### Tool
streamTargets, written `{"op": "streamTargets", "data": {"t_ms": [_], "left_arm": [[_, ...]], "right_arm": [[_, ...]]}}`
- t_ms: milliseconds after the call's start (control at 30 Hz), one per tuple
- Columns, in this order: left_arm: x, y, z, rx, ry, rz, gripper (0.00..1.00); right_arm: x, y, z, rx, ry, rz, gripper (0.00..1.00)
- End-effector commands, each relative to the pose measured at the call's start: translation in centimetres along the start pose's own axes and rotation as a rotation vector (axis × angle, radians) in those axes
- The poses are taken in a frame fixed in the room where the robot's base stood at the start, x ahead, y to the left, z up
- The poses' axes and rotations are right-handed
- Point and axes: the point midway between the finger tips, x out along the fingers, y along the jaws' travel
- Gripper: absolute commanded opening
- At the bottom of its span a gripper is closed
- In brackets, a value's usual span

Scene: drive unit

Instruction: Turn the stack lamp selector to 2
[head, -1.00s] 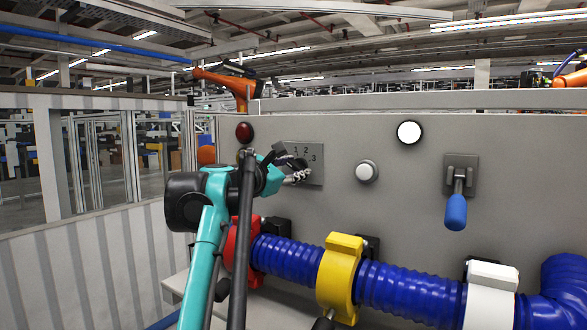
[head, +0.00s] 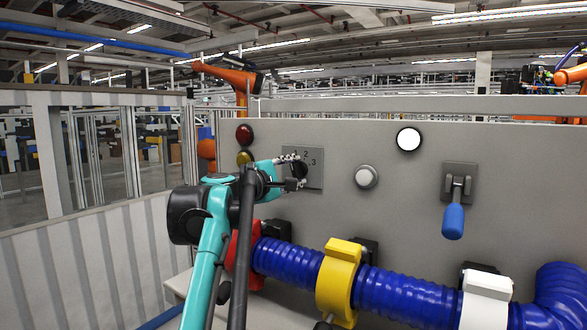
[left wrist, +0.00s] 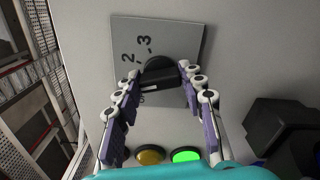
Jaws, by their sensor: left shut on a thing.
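The selector is a black knob (left wrist: 160,72) on a grey plate (left wrist: 189,38) marked with numerals, of which 2 and 3 read clearly in the left wrist view. The plate (head: 316,182) also shows in the head view, on the grey panel. My left gripper (left wrist: 160,82) is shut on the knob, with one finger on each side. In the head view my left gripper (head: 291,168) covers much of the plate, so the knob's pointer direction cannot be told. A green lamp (left wrist: 186,155) is lit beside a yellow lamp (left wrist: 150,156). My right gripper is not in view.
A red lamp (head: 244,134) sits left of the plate. A white button (head: 366,177), a round white light (head: 409,139) and a blue-handled lever (head: 453,220) are to the right. A blue hose (head: 400,295) with a yellow clamp (head: 338,280) runs below.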

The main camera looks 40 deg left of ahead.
Motion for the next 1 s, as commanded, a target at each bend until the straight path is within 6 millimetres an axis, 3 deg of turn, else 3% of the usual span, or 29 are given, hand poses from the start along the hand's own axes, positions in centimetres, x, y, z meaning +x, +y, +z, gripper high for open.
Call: {"op": "streamTargets", "data": {"t_ms": [500,1000], "left_arm": [[0.0,-0.1,0.1,0.451,-0.002,-0.002,0.1],[0.0,-0.3,0.0,0.642,-0.003,-0.003,0.1]], "right_arm": [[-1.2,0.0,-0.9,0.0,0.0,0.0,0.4],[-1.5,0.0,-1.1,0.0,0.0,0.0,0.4]]}}
